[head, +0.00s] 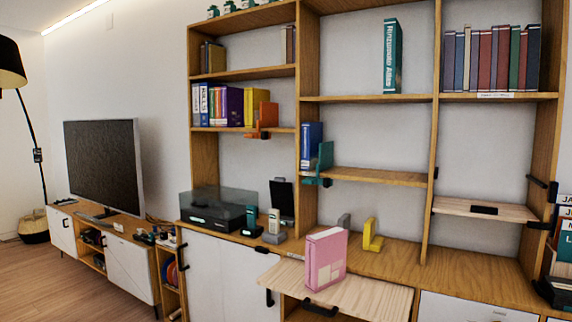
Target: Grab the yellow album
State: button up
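A yellow album-like book (256,104) stands upright on the middle shelf of the left bookcase column. It is at the right end of a row of books, next to a purple book (233,106). An orange bookend (266,118) stands at its right and hides part of its lower right side. A yellow L-shaped piece, like a bookend (370,238), stands on the long counter lower down. My gripper is not in view.
A pull-out board (370,297) juts forward with a pink book (326,258) upright on it. A turntable (210,208) with a clear lid sits on the counter at left. A television (103,160) stands on a low cabinet. Wooden floor (40,285) is free at lower left.

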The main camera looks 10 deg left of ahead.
aim_at(253, 98)
jog(key=k, duration=1.35)
jog(key=u, duration=0.35)
jog(key=i, duration=0.6)
jog(key=u, duration=0.6)
jog(key=i, duration=1.4)
jog(key=z, duration=0.85)
